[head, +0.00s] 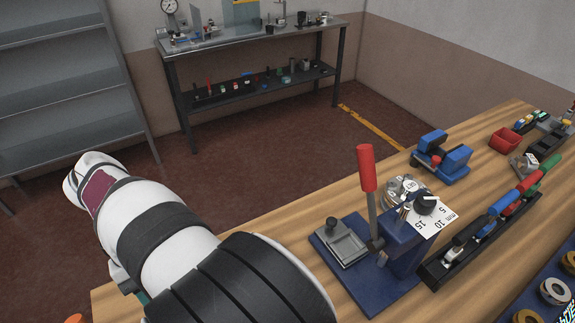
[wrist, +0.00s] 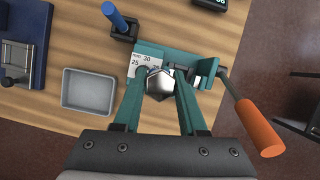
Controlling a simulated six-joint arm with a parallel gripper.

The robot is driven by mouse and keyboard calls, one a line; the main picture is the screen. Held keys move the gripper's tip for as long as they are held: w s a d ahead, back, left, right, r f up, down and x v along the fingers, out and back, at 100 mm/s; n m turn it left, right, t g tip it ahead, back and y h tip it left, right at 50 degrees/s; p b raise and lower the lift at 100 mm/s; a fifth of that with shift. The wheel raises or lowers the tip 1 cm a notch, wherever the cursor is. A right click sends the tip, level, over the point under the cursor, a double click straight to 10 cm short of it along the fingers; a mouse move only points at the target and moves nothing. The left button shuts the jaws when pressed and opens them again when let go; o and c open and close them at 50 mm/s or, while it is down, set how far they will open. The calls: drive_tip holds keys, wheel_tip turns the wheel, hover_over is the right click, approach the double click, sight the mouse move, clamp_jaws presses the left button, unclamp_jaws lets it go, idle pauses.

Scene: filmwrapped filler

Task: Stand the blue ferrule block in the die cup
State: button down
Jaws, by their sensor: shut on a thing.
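My gripper (wrist: 161,76) has two teal fingers in the wrist view, closed around a shiny silver-grey hexagonal piece (wrist: 160,84). The piece sits between the fingertips, in front of a teal fixture (wrist: 180,58) that has a white number scale. I cannot tell whether it touches the fixture. The piece looks metallic, and I see no clear blue on it, so I cannot tell if it is the ferrule block. I cannot make out the die cup for sure. In the head view my gripper is hidden behind my arm.
An orange handle (wrist: 258,126) sticks out right of the fixture. A grey tray (wrist: 88,91) lies left, and a blue-handled tool (wrist: 117,18) stands behind. In the head view, a blue press (head: 365,266) with a red lever and a black rack (head: 435,275) stand on the wooden bench.

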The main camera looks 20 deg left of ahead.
drive_tip(key=shift+m+y, duration=0.3)
drive_tip(key=shift+m, duration=0.6)
drive_tip(key=s+a, duration=0.1)
drive_tip(key=s, duration=0.1)
drive_tip(key=s+a, duration=0.2)
drive_tip(key=shift+s+a+r, duration=0.1)
drive_tip(key=shift+s+a, duration=0.1)
drive_tip(key=shift+s, duration=0.1)
drive_tip(key=shift+f, duration=2.9)
drive_tip(key=shift+f, duration=1.9)
drive_tip(key=shift+c, duration=1.9)
unclamp_jaws()
drive_tip(key=v, duration=1.5)
drive_tip(key=shift+w+r, duration=0.25)
drive_tip(key=shift+w, duration=0.15)
